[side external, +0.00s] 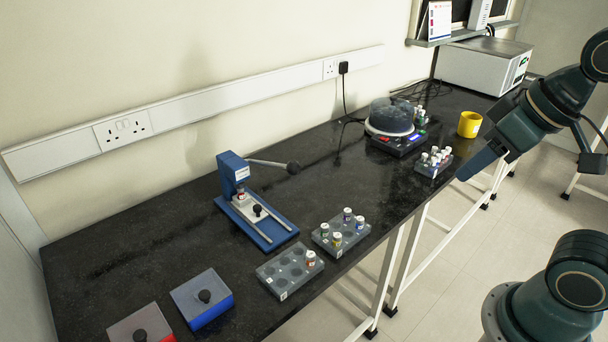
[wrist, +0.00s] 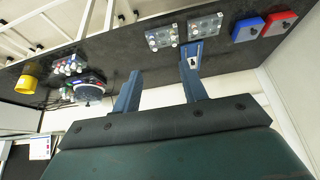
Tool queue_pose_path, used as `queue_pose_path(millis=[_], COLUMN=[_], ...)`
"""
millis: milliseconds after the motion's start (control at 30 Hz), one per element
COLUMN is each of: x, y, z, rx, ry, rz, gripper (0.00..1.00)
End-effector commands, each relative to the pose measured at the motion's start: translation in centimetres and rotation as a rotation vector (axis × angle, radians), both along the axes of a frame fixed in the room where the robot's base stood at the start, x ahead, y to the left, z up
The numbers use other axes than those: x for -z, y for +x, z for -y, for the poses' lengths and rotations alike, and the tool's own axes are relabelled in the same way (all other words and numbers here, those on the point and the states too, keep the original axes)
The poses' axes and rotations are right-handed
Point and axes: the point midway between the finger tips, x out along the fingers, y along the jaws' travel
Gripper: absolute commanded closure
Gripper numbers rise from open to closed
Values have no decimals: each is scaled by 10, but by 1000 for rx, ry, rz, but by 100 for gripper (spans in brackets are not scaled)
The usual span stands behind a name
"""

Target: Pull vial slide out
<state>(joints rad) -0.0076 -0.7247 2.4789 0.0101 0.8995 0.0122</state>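The blue press (side external: 232,172) stands on the black bench, its lever (side external: 268,164) reaching out to the right and ending in a black ball. The pale vial slide (side external: 245,210) with a black knob (side external: 257,209) sits between two rails on the press base. A small vial (side external: 241,194) appears to stand on the slide under the press head. My gripper (side external: 470,170) is far to the right, beyond the bench's front edge, apart from the press. In the wrist view my gripper (wrist: 162,63) has its fingers spread and empty; one finger partly hides the press (wrist: 193,48).
Two vial racks (side external: 290,274) (side external: 325,239) stand before the press. Blue and red knobbed boxes (side external: 213,313) (side external: 168,338) lie at front left. A round-domed device (side external: 400,142), a small rack (side external: 421,170) and a yellow cup (side external: 469,122) stand to the right. The bench around the lever is clear.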

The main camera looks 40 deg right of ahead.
Motion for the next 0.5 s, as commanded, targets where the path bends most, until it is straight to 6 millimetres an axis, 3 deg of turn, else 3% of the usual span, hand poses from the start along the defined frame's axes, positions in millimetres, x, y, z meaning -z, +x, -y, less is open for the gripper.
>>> queue_pose_path(millis=[267,500], x=[-17,-30], y=[39,92], z=[0,-5], rx=[67,157], ry=[19,38], rz=[-28,-54], gripper=[58,58])
